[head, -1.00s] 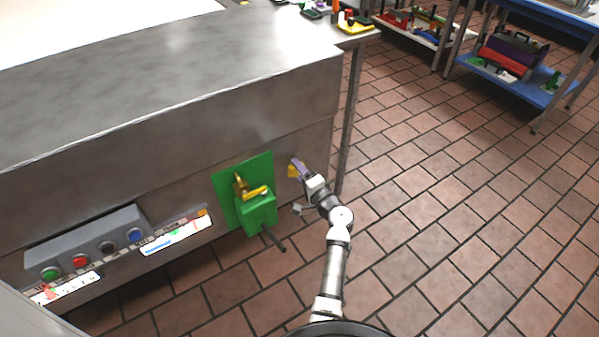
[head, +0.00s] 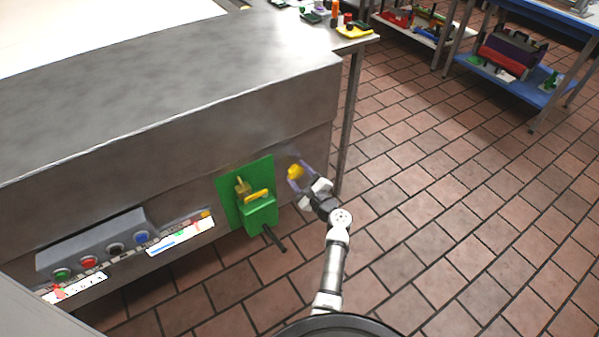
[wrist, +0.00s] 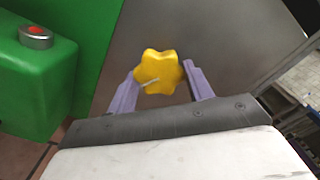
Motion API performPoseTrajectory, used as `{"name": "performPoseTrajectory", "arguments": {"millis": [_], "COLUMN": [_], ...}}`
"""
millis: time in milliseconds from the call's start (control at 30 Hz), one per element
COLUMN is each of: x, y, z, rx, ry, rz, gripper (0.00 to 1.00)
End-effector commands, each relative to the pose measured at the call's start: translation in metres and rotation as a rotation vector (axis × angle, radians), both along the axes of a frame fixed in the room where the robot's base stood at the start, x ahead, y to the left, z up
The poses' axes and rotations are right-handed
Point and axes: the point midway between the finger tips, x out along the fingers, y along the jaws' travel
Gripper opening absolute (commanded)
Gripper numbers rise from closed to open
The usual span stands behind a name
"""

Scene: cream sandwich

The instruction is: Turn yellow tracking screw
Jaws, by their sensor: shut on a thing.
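The yellow tracking screw (head: 294,172) is a star-shaped knob on the steel side of the machine, right of a green plate. In the wrist view the knob (wrist: 158,72) sits between the two purple fingers, its lobed face towards the camera. A thin pale line crosses its lower part. My gripper (wrist: 162,76) is shut on the knob, one finger at its left and one at its right. In the head view my gripper (head: 300,176) reaches the knob from the lower right. The screw's shaft is hidden behind the knob.
A green box (head: 262,216) with a yellow handle and dark lever stands left of the knob; it also fills the wrist view's left side (wrist: 40,85). A button panel (head: 100,246) is farther left. A table leg (head: 349,120) stands close right. Tiled floor beyond is open.

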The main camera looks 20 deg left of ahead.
Motion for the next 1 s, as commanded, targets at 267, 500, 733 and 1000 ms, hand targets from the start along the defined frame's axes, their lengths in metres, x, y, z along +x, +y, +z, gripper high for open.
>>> {"name": "performPoseTrajectory", "arguments": {"millis": [267,500,733,1000], "x": [-0.0006,-0.001,-0.0012,-0.0012], "y": [-0.0002,0.0,0.0002,0.0003], "z": [0.0014,0.0002,-0.001,-0.0015], "rx": [0.147,0.24,0.29,0.308], "ry": [0.191,0.31,0.374,0.396], "rz": [-0.001,-0.001,-0.001,-0.001], "gripper": [0.28,0.28,0.28,0.28]}}
